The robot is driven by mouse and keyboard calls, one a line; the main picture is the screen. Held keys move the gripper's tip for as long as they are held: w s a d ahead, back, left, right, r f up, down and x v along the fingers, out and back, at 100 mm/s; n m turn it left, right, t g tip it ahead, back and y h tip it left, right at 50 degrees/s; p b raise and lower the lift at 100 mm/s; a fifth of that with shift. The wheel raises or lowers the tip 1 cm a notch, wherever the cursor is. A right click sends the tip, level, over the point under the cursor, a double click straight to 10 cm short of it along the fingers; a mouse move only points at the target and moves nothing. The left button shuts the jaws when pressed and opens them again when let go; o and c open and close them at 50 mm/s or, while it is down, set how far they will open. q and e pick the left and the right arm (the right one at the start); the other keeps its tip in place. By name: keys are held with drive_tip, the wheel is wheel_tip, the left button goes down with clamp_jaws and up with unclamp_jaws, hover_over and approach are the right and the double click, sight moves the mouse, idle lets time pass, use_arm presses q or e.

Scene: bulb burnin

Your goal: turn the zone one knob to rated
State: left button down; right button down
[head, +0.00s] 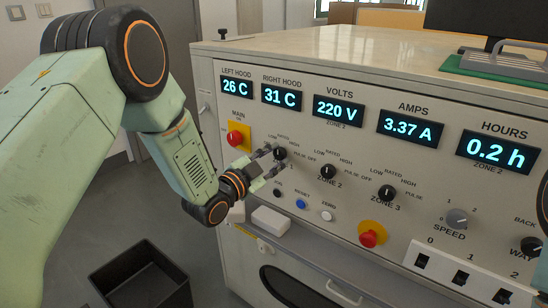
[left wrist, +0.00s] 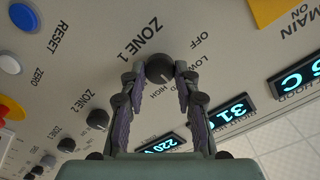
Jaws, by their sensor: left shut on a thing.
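The zone 1 knob (head: 280,154) is a round black knob on the grey panel, left of the zone 2 knob. My left gripper (head: 272,162) reaches it from the left, with one finger on each side. In the left wrist view the knob (left wrist: 159,66) sits between the fingertips, and the left gripper (left wrist: 160,76) is shut on it. The words OFF, LOW and HIGH show around the knob there; RATED is hidden by the gripper. I cannot tell surely which mark the knob points to. My right gripper is not in view.
The zone 2 knob (head: 328,171) and zone 3 knob (head: 387,193) stand to the right. A red main button (head: 235,139) is close on the left. Below are a blue reset button (head: 300,203) and a red stop button (head: 369,238). A dark bin (head: 141,277) stands on the floor.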

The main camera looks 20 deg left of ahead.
use_arm(q)
drive_tip(key=c, duration=1)
unclamp_jaws()
drive_tip(key=v, duration=1.2)
drive_tip(key=shift+r, duration=0.1)
